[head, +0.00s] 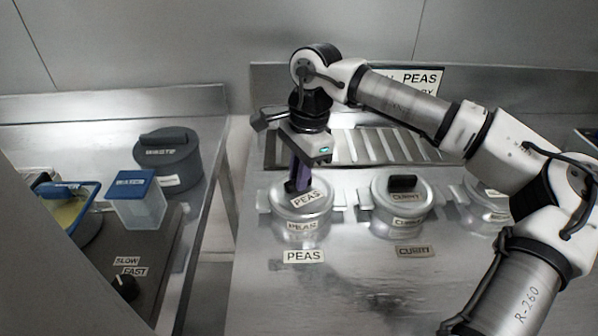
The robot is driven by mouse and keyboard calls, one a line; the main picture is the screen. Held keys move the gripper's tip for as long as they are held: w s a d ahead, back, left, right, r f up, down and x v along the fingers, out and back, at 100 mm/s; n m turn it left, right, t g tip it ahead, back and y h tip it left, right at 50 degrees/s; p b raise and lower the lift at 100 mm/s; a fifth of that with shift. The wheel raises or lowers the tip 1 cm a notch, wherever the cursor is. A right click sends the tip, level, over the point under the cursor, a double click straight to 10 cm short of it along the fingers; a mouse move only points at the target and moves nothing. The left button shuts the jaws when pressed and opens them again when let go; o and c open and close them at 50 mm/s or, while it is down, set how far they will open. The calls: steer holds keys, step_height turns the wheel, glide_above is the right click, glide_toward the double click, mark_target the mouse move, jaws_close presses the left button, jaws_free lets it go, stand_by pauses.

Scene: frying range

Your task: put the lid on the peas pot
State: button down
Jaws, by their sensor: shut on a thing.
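The peas pot (293,236) is a silver pot with side handles and a PEAS label, standing on the steel counter behind a PEAS tag (304,256). The silver lid (322,205), also labelled PEAS, is over the pot's mouth and looks roughly level. I cannot tell whether its rim rests fully on the pot. My gripper (298,187) points down from above and is shut on the lid's handle, which its fingers mostly hide. The inside of the pot is hidden.
A lidded curry pot (399,220) stands to the right, with another pot (484,208) partly behind my arm. A ribbed drain rack (385,146) lies behind. On the left counter are a grey waste bin (182,172) and a blue-lidded container (137,207). The front counter is clear.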

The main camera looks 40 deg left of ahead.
steer(key=c, duration=0.8)
jaws_free()
steer(key=shift+c, duration=0.2)
steer(key=shift+r, duration=0.1)
steer(key=shift+r+p, duration=2.25)
steer(key=shift+r, duration=1.2)
